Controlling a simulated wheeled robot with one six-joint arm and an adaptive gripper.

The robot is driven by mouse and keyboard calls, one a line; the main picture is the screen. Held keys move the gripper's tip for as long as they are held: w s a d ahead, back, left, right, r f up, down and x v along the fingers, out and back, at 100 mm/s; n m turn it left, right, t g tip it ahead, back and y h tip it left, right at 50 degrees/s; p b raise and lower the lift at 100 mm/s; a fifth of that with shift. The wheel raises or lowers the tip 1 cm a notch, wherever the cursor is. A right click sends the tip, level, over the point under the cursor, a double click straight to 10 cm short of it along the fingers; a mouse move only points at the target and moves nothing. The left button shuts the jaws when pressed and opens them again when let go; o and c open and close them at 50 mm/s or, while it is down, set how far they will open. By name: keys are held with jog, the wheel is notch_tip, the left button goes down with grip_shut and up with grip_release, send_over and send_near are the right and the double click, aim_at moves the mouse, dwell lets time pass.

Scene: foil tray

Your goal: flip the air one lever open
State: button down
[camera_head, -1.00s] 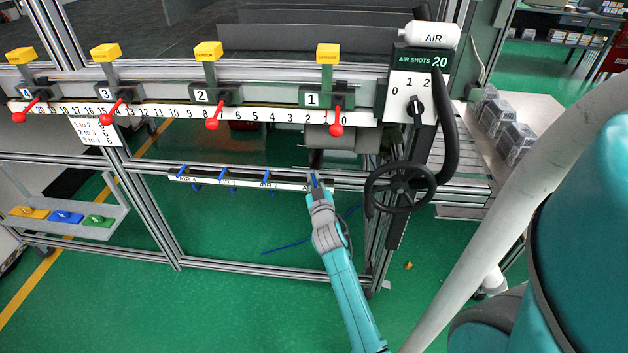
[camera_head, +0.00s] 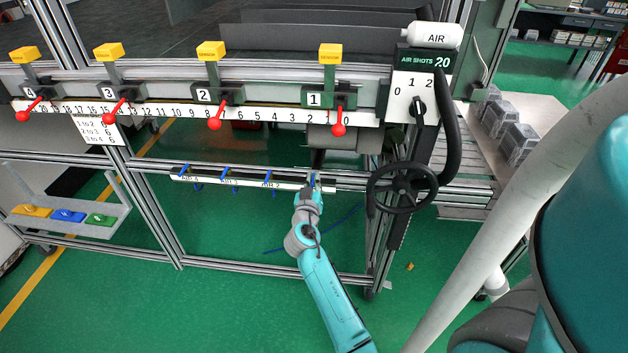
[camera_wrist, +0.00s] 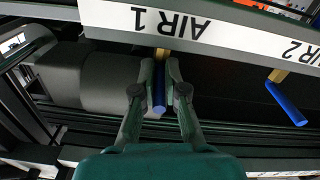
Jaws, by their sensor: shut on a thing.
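The air one lever is a blue handle (camera_wrist: 159,88) on a brass stem (camera_wrist: 162,54) below the white AIR 1 label (camera_wrist: 150,22) in the wrist view. It runs roughly straight away from the label. My gripper (camera_wrist: 160,75) is shut on it, one finger on each side, with the lever's end showing between the fingers. In the head view my gripper (camera_head: 311,190) is at the right end of the white air strip (camera_head: 212,182), and only a little blue of the lever (camera_head: 313,178) shows above it.
The air two lever (camera_wrist: 286,103) hangs slanted to the right in the wrist view. A black handwheel (camera_head: 401,188) stands close to the right of my gripper. Red-knobbed levers (camera_head: 338,130) and a numbered scale lie above. Green floor is open below.

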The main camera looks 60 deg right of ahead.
jog(key=shift+f, duration=0.1)
jog(key=c, duration=1.2)
grip_release()
jog(key=shift+a, duration=0.15)
jog(key=v, duration=1.1)
jog(key=shift+s+a, duration=0.1)
jog(key=shift+a, duration=0.3)
